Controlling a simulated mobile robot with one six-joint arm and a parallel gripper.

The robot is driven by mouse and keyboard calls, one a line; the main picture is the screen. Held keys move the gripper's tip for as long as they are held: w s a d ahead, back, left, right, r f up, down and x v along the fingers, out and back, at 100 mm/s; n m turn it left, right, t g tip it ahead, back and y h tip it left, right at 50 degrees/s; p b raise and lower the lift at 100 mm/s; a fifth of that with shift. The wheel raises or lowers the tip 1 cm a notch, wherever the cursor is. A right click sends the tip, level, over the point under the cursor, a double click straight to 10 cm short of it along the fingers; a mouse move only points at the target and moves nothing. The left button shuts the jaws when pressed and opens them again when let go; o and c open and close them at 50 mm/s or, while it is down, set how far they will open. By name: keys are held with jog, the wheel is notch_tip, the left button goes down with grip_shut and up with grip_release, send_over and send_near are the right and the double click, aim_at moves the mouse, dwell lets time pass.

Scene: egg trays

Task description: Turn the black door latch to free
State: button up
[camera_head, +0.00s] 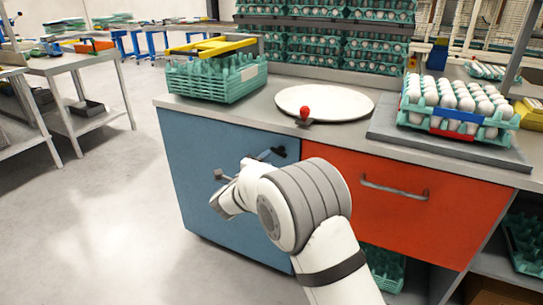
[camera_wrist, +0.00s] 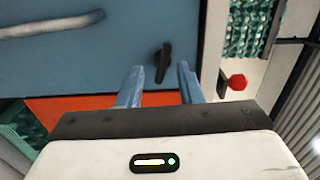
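The black latch (camera_wrist: 163,60) sits on the blue door (camera_wrist: 75,58) near its top edge. In the wrist view its long lever runs up and down the picture, its lower end toward the orange front. The latch also shows in the head view (camera_head: 280,152), small beside my wrist. My gripper (camera_wrist: 160,70) is open, with one finger on each side of the lever's lower end in the picture. A gap shows on both sides, and I cannot tell how deep the fingers reach. In the head view my arm hides most of the gripper.
A grey handle (camera_wrist: 50,25) stands out from the blue door near the latch. An orange drawer (camera_head: 400,205) adjoins the door. On the worktop above are a red knob (camera_head: 304,112), a round white plate (camera_head: 340,101) and a green egg tray (camera_head: 215,82). Floor left is clear.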

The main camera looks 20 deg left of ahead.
jog(key=s, duration=0.2)
jog(key=shift+s+a, duration=0.1)
jog(key=shift+s, duration=0.3)
